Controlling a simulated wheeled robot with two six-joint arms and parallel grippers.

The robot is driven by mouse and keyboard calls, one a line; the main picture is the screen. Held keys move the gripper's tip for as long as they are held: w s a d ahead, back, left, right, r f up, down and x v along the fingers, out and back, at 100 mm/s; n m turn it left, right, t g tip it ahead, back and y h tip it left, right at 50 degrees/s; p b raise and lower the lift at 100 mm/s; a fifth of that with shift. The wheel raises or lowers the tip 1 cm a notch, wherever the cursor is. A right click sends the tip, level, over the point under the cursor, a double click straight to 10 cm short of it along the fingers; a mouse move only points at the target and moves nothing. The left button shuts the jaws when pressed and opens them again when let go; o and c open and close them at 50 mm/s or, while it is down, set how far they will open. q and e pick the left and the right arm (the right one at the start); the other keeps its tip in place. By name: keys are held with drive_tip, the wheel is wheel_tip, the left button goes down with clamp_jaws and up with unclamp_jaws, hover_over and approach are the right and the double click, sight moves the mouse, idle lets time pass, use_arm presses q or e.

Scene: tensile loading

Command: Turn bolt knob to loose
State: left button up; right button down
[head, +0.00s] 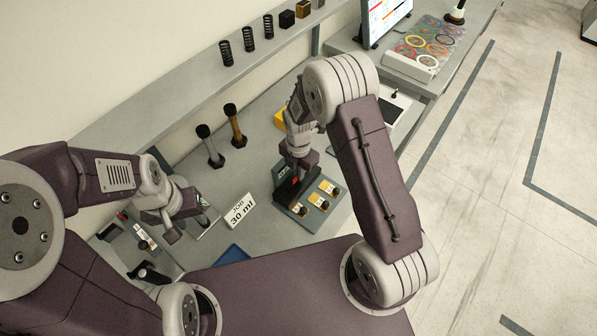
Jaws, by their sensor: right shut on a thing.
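No bolt knob can be made out for certain; a small black knob-like part (150,275) shows at the lower left, by my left arm. My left gripper (183,221) is over the left part of the bench, beside a grey device (135,230) with a red part. Whether its jaws are open is unclear. My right gripper (291,186) points down at the back left of a dark rack (316,220) with yellow labels and black knobs. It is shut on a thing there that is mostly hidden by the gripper.
A white "JOB 30 ml" card (239,211) stands between the grippers. Two upright black-topped rods (210,147) stand behind it. A blue tray (231,255) lies in front. A shelf with springs (226,53) runs along the wall. A monitor (386,17) and coloured rings (428,45) are at the far right.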

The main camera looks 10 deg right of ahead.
drive_tip(key=shift+w+r, duration=0.15)
drive_tip(key=shift+w, duration=0.1)
drive_tip(key=c, duration=1.6)
unclamp_jaws()
drive_tip(key=shift+c, duration=0.2)
drive_tip(key=shift+o, duration=0.2)
drive_tip(key=shift+s+d, duration=0.1)
wheel_tip(320, 180, up, 9)
drive_tip(key=b, duration=0.1)
drive_tip(key=shift+b, duration=0.3)
